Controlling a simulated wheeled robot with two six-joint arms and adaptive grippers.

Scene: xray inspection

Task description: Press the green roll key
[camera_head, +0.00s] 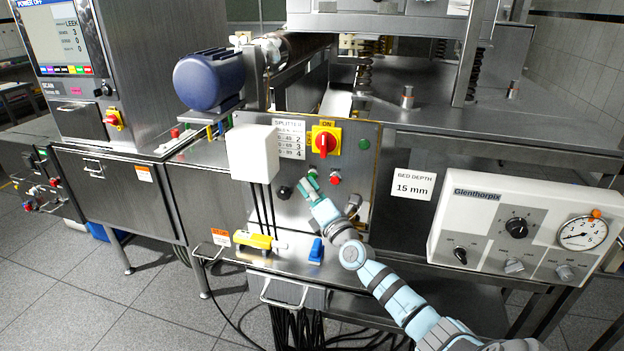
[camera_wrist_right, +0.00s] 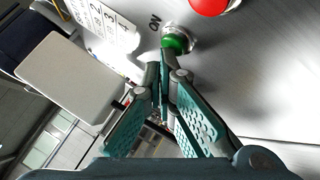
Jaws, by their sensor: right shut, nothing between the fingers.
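A round green key (camera_wrist_right: 175,42) in a silver collar sits on the steel control panel in the right wrist view, with "ON" printed beside it. My right gripper (camera_head: 308,184) reaches up to the panel, left of a red button (camera_head: 336,179). In the right wrist view its teal fingers (camera_wrist_right: 163,80) are closed together and empty, with their tips just below the green key. I cannot tell whether they touch it. In the head view the fingertips largely cover the key. My left gripper is not in view.
A red rotary switch on a yellow plate (camera_head: 325,141) and a green button (camera_head: 364,144) are higher on the panel. A white box (camera_head: 252,154) with cables stands left of the gripper. A black knob (camera_head: 285,192) is nearby. A yellow connector (camera_head: 254,240) lies below.

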